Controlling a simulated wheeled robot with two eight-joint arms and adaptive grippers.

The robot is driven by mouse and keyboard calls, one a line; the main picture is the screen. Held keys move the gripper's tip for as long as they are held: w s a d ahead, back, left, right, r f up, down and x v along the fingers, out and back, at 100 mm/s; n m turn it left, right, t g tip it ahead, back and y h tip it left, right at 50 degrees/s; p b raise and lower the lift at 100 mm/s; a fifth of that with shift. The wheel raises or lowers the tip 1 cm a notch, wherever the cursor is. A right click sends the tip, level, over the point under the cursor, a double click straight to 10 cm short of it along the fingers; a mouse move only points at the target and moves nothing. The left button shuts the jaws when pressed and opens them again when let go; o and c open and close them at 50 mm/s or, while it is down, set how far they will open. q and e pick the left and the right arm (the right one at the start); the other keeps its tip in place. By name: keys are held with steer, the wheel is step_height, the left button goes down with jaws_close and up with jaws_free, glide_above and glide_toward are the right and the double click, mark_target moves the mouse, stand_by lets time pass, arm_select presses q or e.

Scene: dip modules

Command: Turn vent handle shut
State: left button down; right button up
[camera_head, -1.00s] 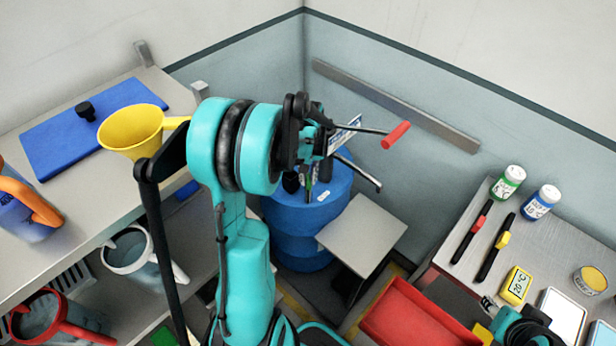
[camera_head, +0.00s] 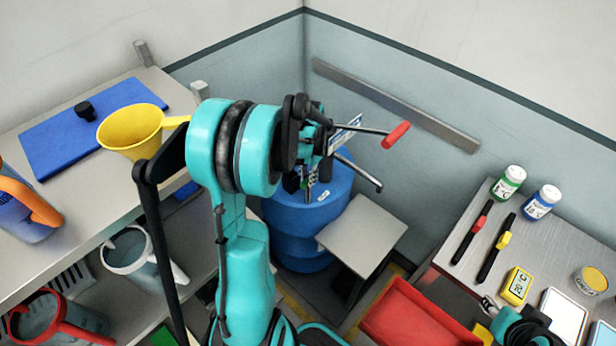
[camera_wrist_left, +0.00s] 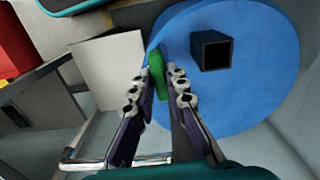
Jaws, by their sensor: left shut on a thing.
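The blue drum (camera_head: 310,235) stands in the corner, and its top fills much of the left wrist view (camera_wrist_left: 265,85). A small green handle (camera_wrist_left: 157,75), which looks like the vent handle, sits at the drum top in the left wrist view. My left gripper (camera_wrist_left: 160,77) is shut on it, with one finger on each side. In the head view my left gripper (camera_head: 308,178) is above the drum, and my arm and the pump parts mostly hide the handle. I cannot tell the handle's exact angle.
A metal lever with a red grip (camera_head: 396,134) and a metal spout (camera_head: 360,172) jut right above the drum. A grey stand (camera_head: 362,235) and red bin (camera_head: 412,318) are beside it. Left, a shelf holds a yellow funnel (camera_head: 130,130); right, a table (camera_head: 470,275) holds bottles.

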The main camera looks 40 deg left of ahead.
arm_select(q)
steer(key=shift+m, duration=0.4)
steer(key=c, duration=1.5)
jaws_free()
steer(key=shift+c, duration=0.2)
step_height(320, 180, up, 12)
steer(key=s+d+t, duration=0.3)
steer(key=s+d, duration=0.2)
steer(key=d, duration=0.5)
steer(key=s+d+n+t, duration=0.1)
steer(key=s+d+t, duration=0.3)
steer(key=d, duration=0.6)
steer(key=shift+s+d+r, duration=0.3)
steer(key=shift+s+d, duration=0.05)
steer(key=shift+s, duration=0.45)
